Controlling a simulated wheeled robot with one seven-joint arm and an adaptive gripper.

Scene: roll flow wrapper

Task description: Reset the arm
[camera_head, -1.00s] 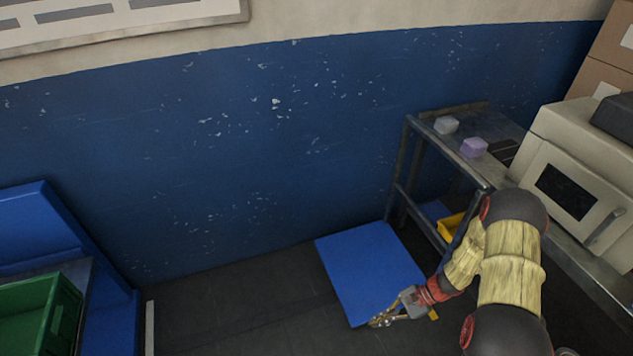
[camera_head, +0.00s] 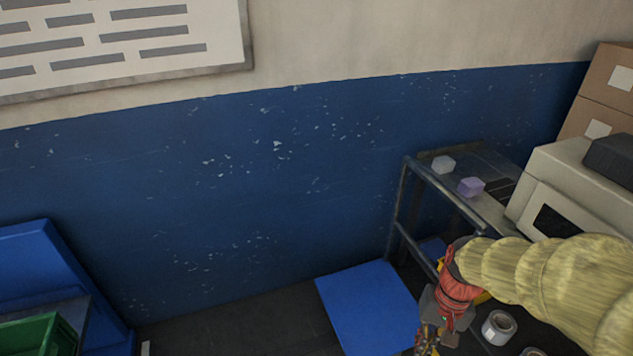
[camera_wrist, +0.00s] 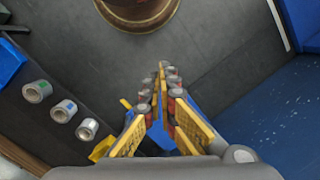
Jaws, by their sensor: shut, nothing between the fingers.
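My arm, in a yellowish sleeve, reaches in from the right edge of the head view. My gripper (camera_head: 428,340) hangs down near the bottom of that view, over the near right side of a blue panel on the floor (camera_head: 365,300). In the wrist view my gripper (camera_wrist: 162,70) points over the dark floor. Its fingertips meet and hold nothing. The lowest part of the gripper is near the frame edge in the head view.
A metal table holds a white block (camera_head: 443,164), a purple block (camera_head: 471,187) and a beige machine (camera_head: 560,185). Rolls (camera_head: 498,327) lie near my arm; several show in the wrist view (camera_wrist: 63,111). A green crate (camera_head: 40,335) stands at left. Floor between is clear.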

